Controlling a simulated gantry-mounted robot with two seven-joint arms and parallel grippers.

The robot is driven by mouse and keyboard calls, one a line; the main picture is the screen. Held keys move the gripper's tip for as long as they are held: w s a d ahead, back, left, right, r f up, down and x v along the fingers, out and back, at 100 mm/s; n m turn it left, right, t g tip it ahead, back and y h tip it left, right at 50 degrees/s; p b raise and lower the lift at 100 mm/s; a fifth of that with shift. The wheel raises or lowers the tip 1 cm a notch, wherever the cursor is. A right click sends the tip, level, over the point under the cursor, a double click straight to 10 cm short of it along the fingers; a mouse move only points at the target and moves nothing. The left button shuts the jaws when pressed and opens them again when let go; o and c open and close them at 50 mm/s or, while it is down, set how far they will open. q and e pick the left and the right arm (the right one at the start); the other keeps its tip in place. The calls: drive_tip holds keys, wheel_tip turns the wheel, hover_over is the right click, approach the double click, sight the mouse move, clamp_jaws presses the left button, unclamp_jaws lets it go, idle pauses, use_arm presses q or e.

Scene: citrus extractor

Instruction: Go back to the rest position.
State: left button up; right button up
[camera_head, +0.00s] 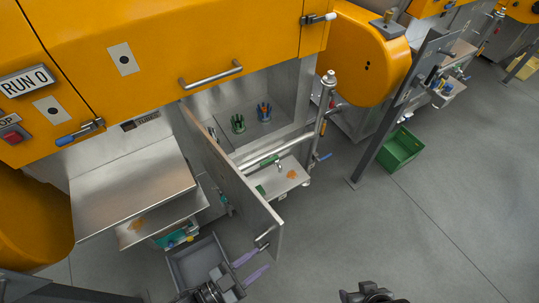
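My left gripper (254,266) is at the bottom centre of the head view. Its two lavender fingers point right and stand apart, with nothing seen between them. It is just below the free end of a swung-out metal door (232,172), near the small handle (264,236) on that end. The fingers look clear of the handle, but the depth gap is hard to judge.
A grey open bin (189,270) is left of my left gripper. The orange machine (180,45) fills the upper left, with a steel tray (133,187) below it. A grey post (380,135) and green crate (401,150) stand right. The floor at lower right is clear.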

use_arm(q)
drive_tip(key=w+a+n+y, duration=0.4)
drive_tip(key=a+n+y, duration=0.2)
drive_tip(key=a+y, duration=0.35)
drive_tip(key=s+a+f+n+g+y, duration=0.3)
drive_tip(key=s+a+g+y, duration=0.1)
drive_tip(key=s+a+g, duration=0.35)
drive_tip(key=w+d+p+v, duration=0.1)
drive_tip(key=p+v, duration=0.8)
drive_tip(key=p, duration=0.1)
drive_tip(key=w+d+r+p+v, duration=0.1)
drive_tip(key=w+p+v, duration=0.1)
drive_tip(key=p+v, duration=0.8)
drive_tip(key=shift+r+g, duration=0.3)
drive_tip(key=shift+g, duration=0.05)
